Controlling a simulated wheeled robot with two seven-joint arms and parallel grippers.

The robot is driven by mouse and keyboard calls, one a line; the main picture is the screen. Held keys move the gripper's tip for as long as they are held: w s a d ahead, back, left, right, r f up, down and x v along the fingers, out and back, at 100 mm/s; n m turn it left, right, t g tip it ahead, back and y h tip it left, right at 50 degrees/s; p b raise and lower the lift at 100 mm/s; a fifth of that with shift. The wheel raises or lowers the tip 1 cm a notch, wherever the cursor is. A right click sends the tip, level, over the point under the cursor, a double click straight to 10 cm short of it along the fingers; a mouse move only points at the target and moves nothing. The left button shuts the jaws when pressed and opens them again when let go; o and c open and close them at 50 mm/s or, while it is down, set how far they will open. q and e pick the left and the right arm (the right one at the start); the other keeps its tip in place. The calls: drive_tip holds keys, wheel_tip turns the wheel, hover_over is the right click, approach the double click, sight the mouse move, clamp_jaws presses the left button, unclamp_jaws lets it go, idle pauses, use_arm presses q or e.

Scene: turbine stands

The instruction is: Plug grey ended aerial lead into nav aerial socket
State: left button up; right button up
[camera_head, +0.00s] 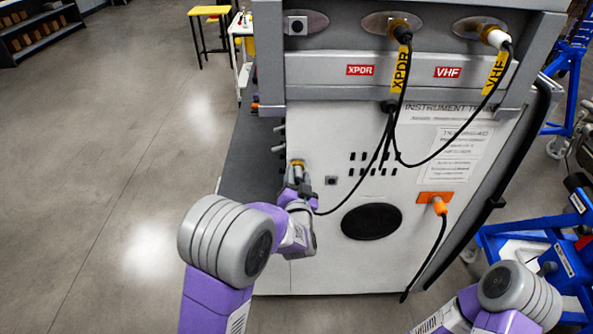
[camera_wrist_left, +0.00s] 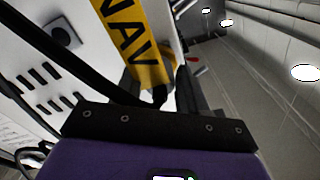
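The lead with a yellow NAV tag (camera_wrist_left: 128,45) shows in the left wrist view, its tag covering much of its end. In the head view a brass-coloured fitting (camera_head: 297,163) sits at the panel's left edge, at the tip of my left gripper (camera_head: 298,181). The gripper's fingers lie either side of the lead's end; whether they press on it is hidden. A black cable runs from there up to the panel. My right gripper is out of view.
XPDR (camera_head: 400,32) and VHF (camera_head: 496,38) leads occupy the top sockets to the right. An orange plug (camera_head: 438,205) sits in the lower panel, and a small square fitting (camera_head: 331,180) is beside my left gripper. Open floor lies left; blue frames (camera_head: 530,250) stand right.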

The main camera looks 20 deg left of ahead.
sight(297, 180)
use_arm(q)
clamp_jaws()
drive_tip(key=shift+s, duration=0.1)
drive_tip(key=shift+s+d, duration=0.2)
drive_tip(key=shift+s, duration=0.25)
drive_tip(key=shift+s, duration=0.15)
drive_tip(key=shift+v, duration=1.35)
